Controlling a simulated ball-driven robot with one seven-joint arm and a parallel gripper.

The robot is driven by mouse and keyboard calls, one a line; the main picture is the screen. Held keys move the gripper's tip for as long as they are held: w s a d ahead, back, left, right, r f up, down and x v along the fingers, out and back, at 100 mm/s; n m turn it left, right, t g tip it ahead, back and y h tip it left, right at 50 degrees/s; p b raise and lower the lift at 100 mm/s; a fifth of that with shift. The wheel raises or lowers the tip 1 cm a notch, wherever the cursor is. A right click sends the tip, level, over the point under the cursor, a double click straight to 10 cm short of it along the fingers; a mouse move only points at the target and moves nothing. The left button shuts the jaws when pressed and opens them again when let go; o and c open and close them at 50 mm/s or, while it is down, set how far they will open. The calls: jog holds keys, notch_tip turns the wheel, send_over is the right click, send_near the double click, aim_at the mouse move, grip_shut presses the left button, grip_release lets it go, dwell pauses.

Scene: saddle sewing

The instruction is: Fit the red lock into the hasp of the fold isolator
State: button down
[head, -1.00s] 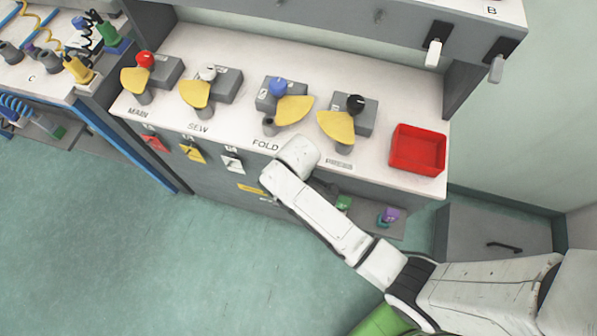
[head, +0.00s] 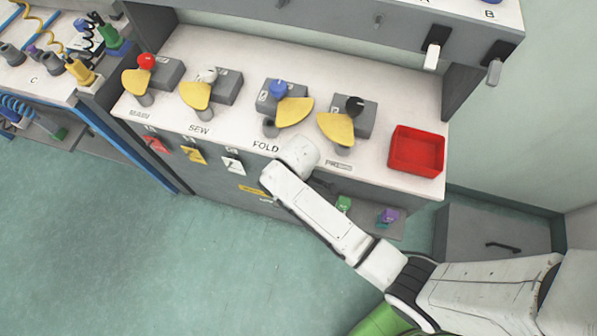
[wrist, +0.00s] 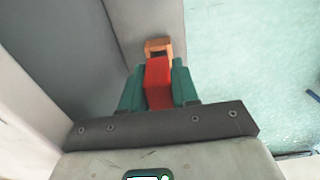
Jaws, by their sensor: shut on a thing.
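The red lock (wrist: 158,82) is held between the green fingers of my gripper (wrist: 158,88) in the wrist view. Its copper-coloured shackle (wrist: 158,46) points away from my gripper, against a grey panel. The fold isolator (head: 283,100) is a grey box on the white bench, with a blue knob and a yellow flap (head: 294,111) turned to the right. A grey round post (head: 270,127) shows at its lower left. I cannot make out its hasp clearly. In the head view my arm's end is at the bench's front edge near FOLD, and hides the gripper and lock.
Isolators with red (head: 146,62), white (head: 208,75) and black (head: 355,105) knobs share the bench. A red tray (head: 416,151) sits at its right end. Red, yellow and white tags hang on the front. A lower shelf holds green and purple items. An overhead cabinet stands behind.

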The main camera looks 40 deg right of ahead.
jog(key=shift+r+p, duration=1.75)
jog(key=shift+p, duration=0.1)
notch_tip(320, 180, up, 2)
jog(key=p, duration=0.2)
jog(key=shift+r+p, duration=0.25)
jog(key=shift+p, duration=0.1)
jog(key=shift+r, duration=0.75)
